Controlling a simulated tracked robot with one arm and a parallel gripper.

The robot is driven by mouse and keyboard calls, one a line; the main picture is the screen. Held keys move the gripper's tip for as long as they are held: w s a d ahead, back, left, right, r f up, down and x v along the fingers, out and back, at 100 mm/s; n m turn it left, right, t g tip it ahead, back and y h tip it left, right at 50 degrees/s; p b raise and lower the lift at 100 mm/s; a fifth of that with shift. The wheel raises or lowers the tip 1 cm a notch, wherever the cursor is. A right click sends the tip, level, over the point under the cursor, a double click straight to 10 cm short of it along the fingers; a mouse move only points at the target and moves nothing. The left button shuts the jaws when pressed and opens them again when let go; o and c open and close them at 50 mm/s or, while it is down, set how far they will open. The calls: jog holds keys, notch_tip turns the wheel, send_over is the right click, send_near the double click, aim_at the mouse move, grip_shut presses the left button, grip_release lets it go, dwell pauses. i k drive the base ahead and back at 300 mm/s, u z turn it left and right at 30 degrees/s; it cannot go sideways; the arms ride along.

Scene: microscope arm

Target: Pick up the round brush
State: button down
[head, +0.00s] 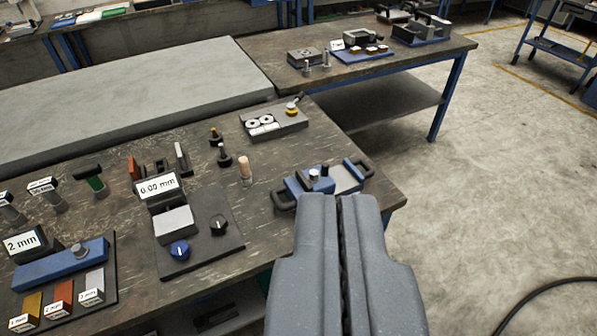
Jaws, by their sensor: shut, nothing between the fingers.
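I cannot tell for sure which thing is the round brush. A small upright piece with a tan, rounded top (245,165) stands on the dark workbench (290,160), right of the display block, and may be it. My gripper (339,200) is at the lower middle, its two grey fingers together with only a thin dark seam between them. It holds nothing. The fingertips appear in front of the blue tray's lower edge, to the right of and nearer than the tan-topped piece. I cannot judge their height above the bench.
A blue tray with black handles (346,180) sits near the bench's right corner. Two small dark upright pieces (224,156) stand beyond the tan one. A display block marked 0.00 mm (157,187) and a knob panel (205,240) are left. Open concrete floor (480,200) lies right.

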aim_at(245, 174)
jog(key=u, duration=0.4)
jog(key=i, duration=1.5)
